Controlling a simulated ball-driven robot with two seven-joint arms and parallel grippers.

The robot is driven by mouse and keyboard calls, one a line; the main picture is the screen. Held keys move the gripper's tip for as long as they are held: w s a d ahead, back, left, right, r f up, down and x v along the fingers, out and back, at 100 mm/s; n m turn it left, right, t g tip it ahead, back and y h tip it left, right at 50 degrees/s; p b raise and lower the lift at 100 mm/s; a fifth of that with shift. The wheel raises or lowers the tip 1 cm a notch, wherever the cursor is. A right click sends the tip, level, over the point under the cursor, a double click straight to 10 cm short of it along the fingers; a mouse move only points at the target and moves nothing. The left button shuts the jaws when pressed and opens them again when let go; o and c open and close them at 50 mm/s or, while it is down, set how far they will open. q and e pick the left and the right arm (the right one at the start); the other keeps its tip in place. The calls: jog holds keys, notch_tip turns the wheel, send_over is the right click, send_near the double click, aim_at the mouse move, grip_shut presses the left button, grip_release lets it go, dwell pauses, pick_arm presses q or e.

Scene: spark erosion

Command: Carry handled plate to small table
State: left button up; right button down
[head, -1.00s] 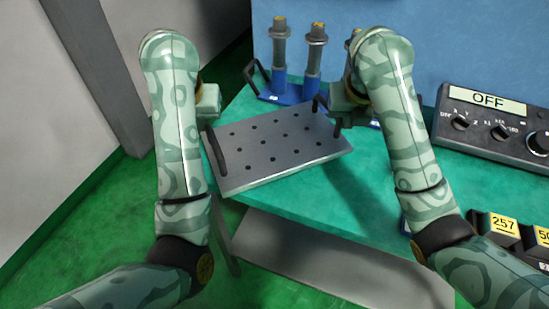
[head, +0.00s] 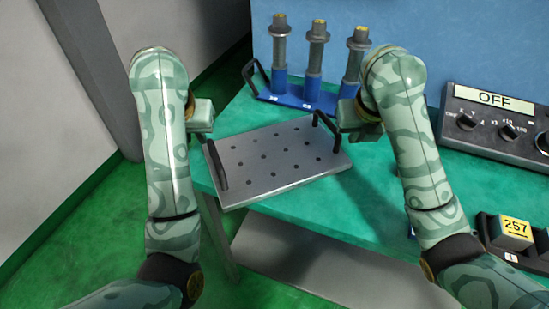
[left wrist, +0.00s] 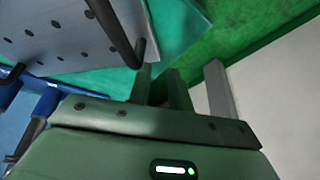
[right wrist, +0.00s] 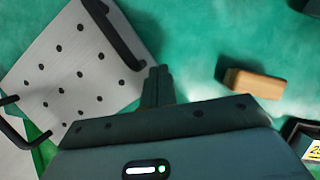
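The handled plate (head: 275,160) is a grey metal plate with rows of holes and a black handle at each end. It lies on a green-topped table (head: 385,205), its near corner by the front edge. My left gripper (left wrist: 163,88) is beside the left handle (head: 216,165); its fingers look slightly apart, with no handle between them. My right gripper (right wrist: 158,85) is beside the right handle (head: 326,132); its fingers are together and hold nothing visible. The head view hides both sets of fingertips. I cannot tell which table is the small table.
A blue rack (head: 305,102) with several upright posts stands behind the plate. A control box (head: 495,125) marked OFF is at the right. A holder with a block (head: 515,229) marked 257 is at the lower right. A brown block (right wrist: 253,84) lies near my right gripper.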

pick_arm(q)
jog(key=shift+w+f, duration=0.1)
jog(key=shift+f, duration=0.05)
pick_arm(e)
jog(key=c, duration=1.8)
grip_release()
jog(key=shift+w+d+f, duration=0.1)
jog(key=shift+w, duration=0.05)
pick_arm(q)
jog(key=o, duration=0.4)
jog(key=shift+a, duration=0.1)
pick_arm(e)
jog(key=shift+o, duration=0.2)
pick_arm(q)
jog(key=o, duration=0.4)
jog(key=shift+a, duration=0.2)
pick_arm(e)
jog(key=shift+a, duration=0.2)
pick_arm(q)
jog(key=shift+d+f, duration=0.1)
jog(key=shift+d, duration=0.1)
